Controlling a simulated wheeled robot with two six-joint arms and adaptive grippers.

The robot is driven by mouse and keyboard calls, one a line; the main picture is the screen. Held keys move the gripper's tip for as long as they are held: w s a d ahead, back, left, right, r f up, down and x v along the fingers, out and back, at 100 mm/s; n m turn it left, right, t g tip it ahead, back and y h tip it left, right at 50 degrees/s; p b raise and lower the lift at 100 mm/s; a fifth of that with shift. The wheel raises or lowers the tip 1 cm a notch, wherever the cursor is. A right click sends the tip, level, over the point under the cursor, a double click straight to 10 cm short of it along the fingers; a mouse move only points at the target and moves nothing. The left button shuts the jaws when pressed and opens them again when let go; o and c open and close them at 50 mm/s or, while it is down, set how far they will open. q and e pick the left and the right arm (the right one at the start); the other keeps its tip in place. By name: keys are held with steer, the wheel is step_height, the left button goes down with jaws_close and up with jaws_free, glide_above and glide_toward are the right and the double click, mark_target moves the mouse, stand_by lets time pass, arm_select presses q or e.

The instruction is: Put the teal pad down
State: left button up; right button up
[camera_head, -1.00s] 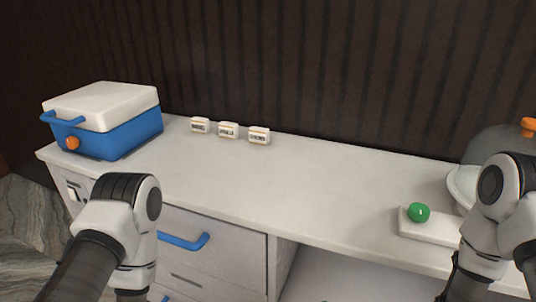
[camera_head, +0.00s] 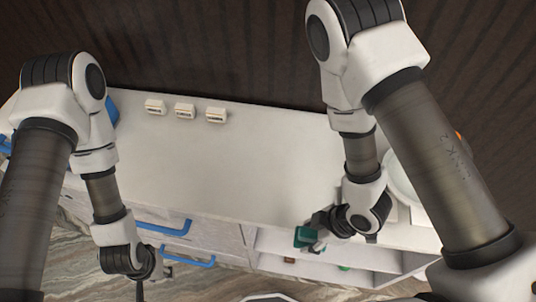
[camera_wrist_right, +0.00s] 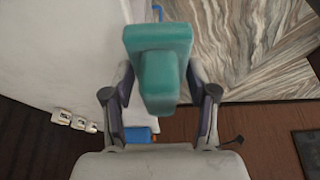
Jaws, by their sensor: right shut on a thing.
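The teal pad (camera_head: 303,237) is held by my right gripper (camera_head: 318,232) near the counter's front edge, in front of the open shelf. In the right wrist view the pad (camera_wrist_right: 158,50) is a teal block with a narrower part between the two fingers of the right gripper (camera_wrist_right: 163,92), which are shut on it. Whether the pad touches any surface cannot be told. My left gripper (camera_head: 140,290) is low at the left, small and cut off by the bottom edge, so its jaws are unclear.
The white counter (camera_head: 240,160) is clear in the middle. Three small labelled blocks (camera_head: 185,111) stand at its back. A blue box (camera_head: 112,110) is mostly hidden by my left arm. Blue drawer handles (camera_head: 165,227) jut out in front. A white round dish (camera_head: 402,182) is partly behind my right arm.

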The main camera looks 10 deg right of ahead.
steer(key=w+b, duration=0.1)
steer(key=b, duration=0.2)
steer(key=w+f+b, duration=0.1)
steer(key=w+b, duration=0.1)
steer(key=b, duration=0.2)
steer(key=w+b, duration=0.2)
steer(key=b, duration=0.1)
steer(key=shift+w+d+f, duration=0.1)
steer(key=shift+w+f, duration=0.15)
steer(key=shift+f, duration=0.05)
steer(key=shift+w+r+p, duration=0.7)
steer(key=shift+r+p, duration=0.05)
steer(key=shift+p, duration=0.2)
steer(key=p, duration=0.4)
glide_above(295, 191)
steer(key=s+d, duration=0.2)
steer(key=shift+w+a+f, duration=0.2)
steer(key=shift+a+f, duration=0.05)
steer(key=shift+f, duration=0.1)
steer(key=shift+w+f, duration=0.2)
steer(key=shift+f, duration=0.5)
steer(key=shift+w+f, duration=0.2)
steer(key=shift+f, duration=0.55)
steer(key=shift+w+f, duration=0.2)
steer(key=shift+f, duration=0.5)
steer(key=o, duration=1)
steer(key=shift+r, duration=0.1)
